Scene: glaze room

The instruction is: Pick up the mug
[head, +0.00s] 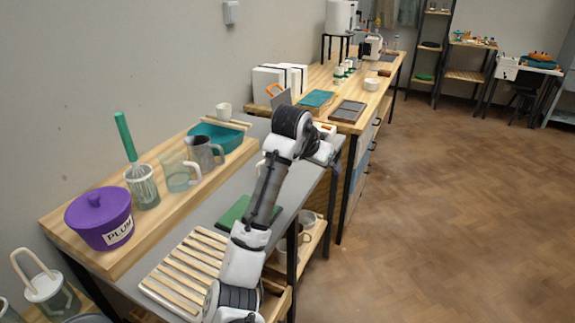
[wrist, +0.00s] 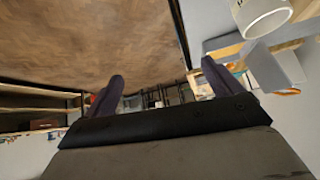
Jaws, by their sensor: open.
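A white mug (wrist: 262,14) with a dark mark shows at the top right of the wrist view, cut off by the frame edge. In the head view, a small white piece (head: 260,167) shows beside my arm on the grey tabletop, mostly hidden; I cannot tell if it is the same mug. Another white mug (head: 224,110) stands at the far end of the wooden riser. My gripper (wrist: 162,75) is open and empty, with its fingers apart and the mug off to one side. In the head view my gripper (head: 328,154) is beyond the table's right edge, partly hidden.
On the riser stand a purple lidded pot (head: 100,217), a glass jar (head: 143,187), a glass jug (head: 178,172), a grey pitcher (head: 204,152) and a teal basin (head: 222,136). A slatted rack (head: 185,268) and green board (head: 240,212) lie below. The floor (head: 450,200) at right is clear.

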